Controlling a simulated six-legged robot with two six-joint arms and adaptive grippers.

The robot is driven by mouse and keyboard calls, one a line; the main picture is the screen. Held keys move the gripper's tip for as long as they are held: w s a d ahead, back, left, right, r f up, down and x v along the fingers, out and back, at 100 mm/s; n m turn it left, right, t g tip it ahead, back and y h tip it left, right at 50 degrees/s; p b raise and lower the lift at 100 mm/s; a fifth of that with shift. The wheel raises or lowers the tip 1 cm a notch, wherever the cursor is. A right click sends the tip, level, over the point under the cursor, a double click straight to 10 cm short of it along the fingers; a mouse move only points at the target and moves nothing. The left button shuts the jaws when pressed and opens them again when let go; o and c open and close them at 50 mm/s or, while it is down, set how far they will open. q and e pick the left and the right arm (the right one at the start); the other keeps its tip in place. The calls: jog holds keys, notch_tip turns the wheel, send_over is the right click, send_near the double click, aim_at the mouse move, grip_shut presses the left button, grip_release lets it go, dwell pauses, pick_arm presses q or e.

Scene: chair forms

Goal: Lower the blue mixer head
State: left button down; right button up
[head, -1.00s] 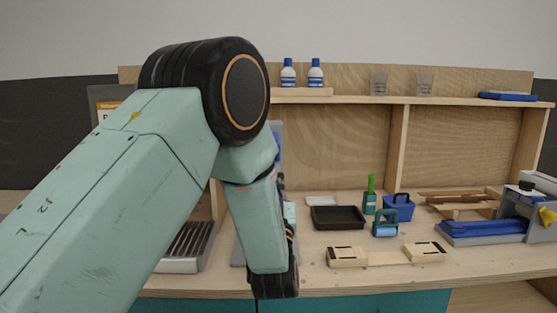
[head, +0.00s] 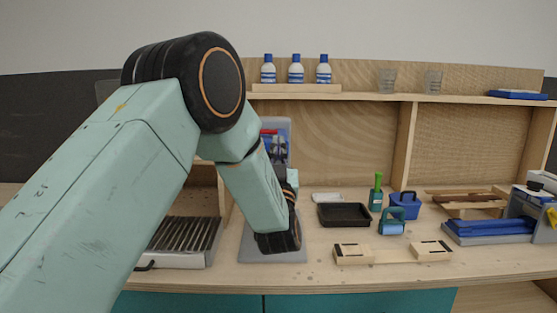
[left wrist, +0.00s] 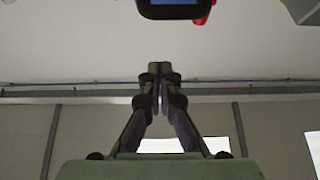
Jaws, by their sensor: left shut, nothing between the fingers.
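The mixer stands on the bench behind my left arm in the head view, largely hidden. Its grey upright (head: 284,130) and grey base (head: 248,248) show, with a patch of blue and red (head: 268,133) in front of the upright. In the left wrist view, a blue-and-black part with red beside it (left wrist: 175,8), apparently the underside of the mixer head, hangs at the top edge. My left gripper (left wrist: 160,72) is shut and empty, pointing up toward the ceiling, with its tips apart from that part in the picture. My right gripper is not in view.
A ribbed metal tray (head: 183,243) stands left of the mixer base. To the right are a black tray (head: 344,215), a wooden piece (head: 392,252), a teal-handled tool (head: 391,222) and a blue caddy (head: 405,206). Bottles and glasses stand on the shelf (head: 350,96).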

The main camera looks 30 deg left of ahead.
pick_arm(q)
jog(key=w+f, duration=0.1)
jog(key=w+a+f, duration=0.1)
jog(key=shift+w+a+f, duration=0.15)
jog(key=shift+w+f, duration=0.2)
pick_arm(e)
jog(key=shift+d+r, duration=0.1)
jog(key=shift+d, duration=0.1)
